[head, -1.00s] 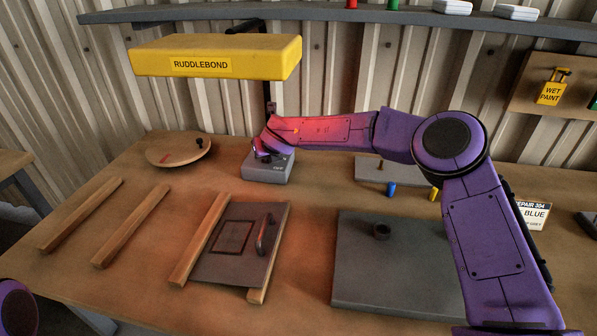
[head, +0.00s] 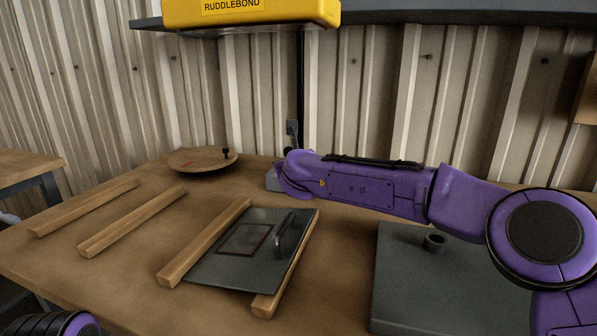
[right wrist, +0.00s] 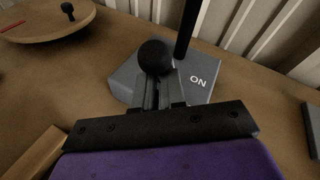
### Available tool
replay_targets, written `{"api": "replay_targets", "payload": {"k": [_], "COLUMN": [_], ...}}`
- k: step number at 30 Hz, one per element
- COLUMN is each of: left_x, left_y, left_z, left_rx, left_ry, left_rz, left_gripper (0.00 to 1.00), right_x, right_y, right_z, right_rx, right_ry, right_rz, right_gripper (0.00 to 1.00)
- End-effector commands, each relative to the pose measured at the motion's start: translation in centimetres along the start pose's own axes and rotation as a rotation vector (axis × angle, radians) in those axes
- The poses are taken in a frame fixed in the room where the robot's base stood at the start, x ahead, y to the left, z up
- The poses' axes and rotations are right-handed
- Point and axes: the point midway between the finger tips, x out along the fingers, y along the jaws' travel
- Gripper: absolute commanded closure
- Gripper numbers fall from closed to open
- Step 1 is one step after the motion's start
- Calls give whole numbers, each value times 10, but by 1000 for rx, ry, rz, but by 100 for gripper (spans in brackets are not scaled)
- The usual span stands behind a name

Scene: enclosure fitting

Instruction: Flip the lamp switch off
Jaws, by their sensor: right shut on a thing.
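The yellow lamp (head: 250,12), labelled RUDDLEBOND, hangs at the top of the head view on a dark post, and no red glow shows on the bench. Its grey switch box (head: 272,181) is mostly hidden behind my right arm. In the right wrist view the switch box (right wrist: 124,82) shows the word ON on its right side. A lever with a black ball knob (right wrist: 155,56) stands on the box. My right gripper (right wrist: 160,92) is shut on the lever just below the knob. My left gripper is not in view.
A round wooden board (head: 190,163) with a black knob lies left of the switch box. Wooden bars (head: 130,222) and a dark panel with a handle (head: 225,272) lie in front. A grey plate (head: 400,290) lies at right.

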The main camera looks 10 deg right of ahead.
Motion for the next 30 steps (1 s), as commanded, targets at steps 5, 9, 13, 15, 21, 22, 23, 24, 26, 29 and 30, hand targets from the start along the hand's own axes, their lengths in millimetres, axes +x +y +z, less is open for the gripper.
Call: {"api": "replay_targets", "payload": {"k": [5, 9, 13, 15, 21, 22, 23, 24, 26, 29, 30], "left_x": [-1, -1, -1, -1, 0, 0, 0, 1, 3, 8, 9], "left_y": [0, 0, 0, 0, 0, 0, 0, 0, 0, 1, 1], "left_z": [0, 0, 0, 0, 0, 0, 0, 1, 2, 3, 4], "left_rx": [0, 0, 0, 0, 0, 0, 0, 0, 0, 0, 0], "left_ry": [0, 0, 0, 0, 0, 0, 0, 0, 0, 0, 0], "left_rz": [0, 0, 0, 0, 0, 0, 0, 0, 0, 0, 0], "left_gripper": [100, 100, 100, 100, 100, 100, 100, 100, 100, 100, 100], "right_x": [-4, -4, -4, -3, -2, -3, -4, -7, -15, -38, -49], "right_y": [-2, -3, -3, -4, -4, -4, -4, -4, -3, -3, -3], "right_z": [13, 13, 12, 11, 7, 6, 6, 6, 6, 6, 6], "right_rx": [-8, -8, -6, -5, -3, -3, -3, -4, -4, -3, -4], "right_ry": [-26, -26, -24, -21, -14, -14, -13, -13, -14, -17, -18], "right_rz": [-1, -2, -2, -4, -5, -5, -5, -4, -3, -3, -3], "right_gripper": [100, 100, 54, 51, 51, 51, 51, 51, 51, 51, 51]}}
